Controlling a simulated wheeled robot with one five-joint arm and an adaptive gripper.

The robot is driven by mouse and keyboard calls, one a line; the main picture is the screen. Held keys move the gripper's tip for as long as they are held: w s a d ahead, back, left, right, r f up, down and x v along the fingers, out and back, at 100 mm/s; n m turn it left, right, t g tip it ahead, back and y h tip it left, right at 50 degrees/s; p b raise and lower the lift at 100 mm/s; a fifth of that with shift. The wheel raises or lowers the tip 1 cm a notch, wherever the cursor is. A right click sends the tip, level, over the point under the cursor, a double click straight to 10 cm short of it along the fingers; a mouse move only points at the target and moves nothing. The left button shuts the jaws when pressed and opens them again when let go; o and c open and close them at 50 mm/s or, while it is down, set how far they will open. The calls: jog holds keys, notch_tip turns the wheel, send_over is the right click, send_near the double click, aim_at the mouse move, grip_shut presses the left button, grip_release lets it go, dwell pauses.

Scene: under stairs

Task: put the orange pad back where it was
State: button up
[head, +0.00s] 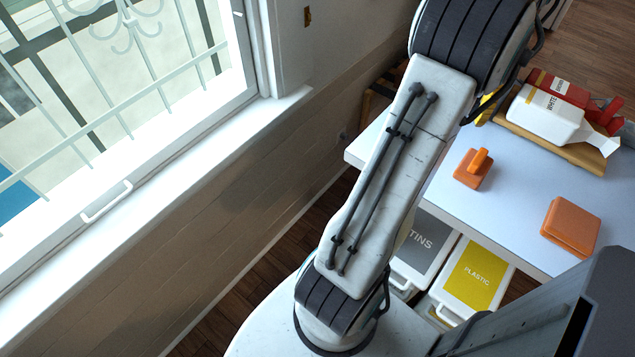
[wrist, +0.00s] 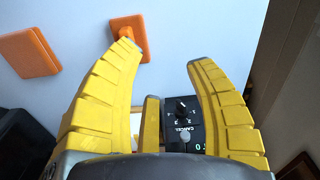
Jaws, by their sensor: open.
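A flat square orange pad (head: 571,226) lies on the pale table near its front edge. A smaller orange block with an upright handle (head: 473,168) stands to its left, farther back. In the wrist view the flat pad (wrist: 28,52) is at the upper left, and the handled block (wrist: 130,38) is just beyond the left fingertip. My gripper (wrist: 165,55) is open, its yellow fingers spread with nothing held between them. I cannot tell from the wrist view whether the left finger touches the handled block.
A black device with a knob (wrist: 182,115) shows between my fingers in the wrist view. White and red containers (head: 548,108) lie on a wooden board (head: 545,140) at the back. Bins (head: 472,279) stand under the table (head: 512,205). Bare tabletop separates the orange things.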

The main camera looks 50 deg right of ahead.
jog(key=w+a+r+n+t+h, duration=0.1)
jog(key=w+a+r+n, duration=0.15)
jog(key=w+a, duration=0.65)
jog(key=w+a+r+n, duration=0.1)
jog(key=w+a+n, duration=0.3)
jog(key=w+a, duration=0.55)
jog(key=s+a+f+n+t, duration=0.1)
jog(key=a+n, duration=0.2)
jog(key=a, duration=0.5)
jog(key=s+a+f+n+t+y, duration=0.1)
jog(key=a+f+n, duration=0.1)
jog(key=a, duration=0.6)
jog(key=s+a+f+n, duration=0.2)
jog(key=a+n, duration=0.2)
jog(key=a, duration=0.4)
jog(key=shift+a+t, duration=0.4)
jog(key=shift+w+a, duration=0.1)
